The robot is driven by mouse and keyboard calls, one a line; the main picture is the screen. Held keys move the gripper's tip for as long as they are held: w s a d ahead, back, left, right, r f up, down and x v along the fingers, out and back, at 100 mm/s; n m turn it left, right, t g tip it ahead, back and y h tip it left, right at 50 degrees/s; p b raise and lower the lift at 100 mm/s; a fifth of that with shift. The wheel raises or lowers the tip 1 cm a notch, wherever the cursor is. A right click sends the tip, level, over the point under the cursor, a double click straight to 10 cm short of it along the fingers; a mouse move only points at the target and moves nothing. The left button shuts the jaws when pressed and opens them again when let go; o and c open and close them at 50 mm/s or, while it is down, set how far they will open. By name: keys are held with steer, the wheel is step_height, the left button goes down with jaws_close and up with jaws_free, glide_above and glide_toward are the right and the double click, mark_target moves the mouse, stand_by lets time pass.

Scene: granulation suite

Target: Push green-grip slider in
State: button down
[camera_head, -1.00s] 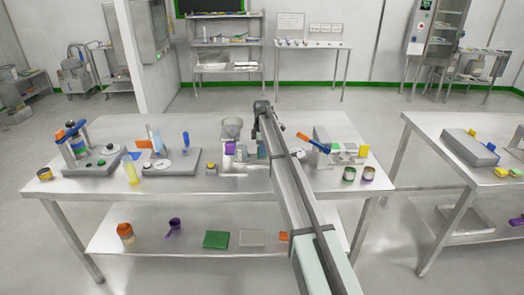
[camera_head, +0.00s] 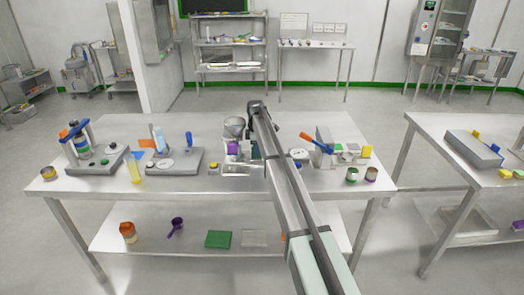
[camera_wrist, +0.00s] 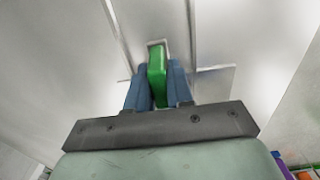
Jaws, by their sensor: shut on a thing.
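The green grip (camera_wrist: 157,75) of the slider stands between the two blue fingers of my gripper (camera_wrist: 158,86) in the wrist view. The fingers are shut on it, one on each side. Pale grey metal faces surround the far end of the grip. In the head view, my arm covers the grip and my fingers. The device with a funnel (camera_head: 234,128) and a purple part (camera_head: 232,146) stands just left of my arm on the bench; I cannot tell how far in the slider is.
A dial device (camera_head: 172,160) and a yellow cylinder (camera_head: 136,172) stand to the left.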

steer(key=shift+a, duration=0.3)
steer(key=c, duration=1.4)
jaws_free()
steer(key=o, duration=0.3)
steer(key=shift+d, duration=0.1)
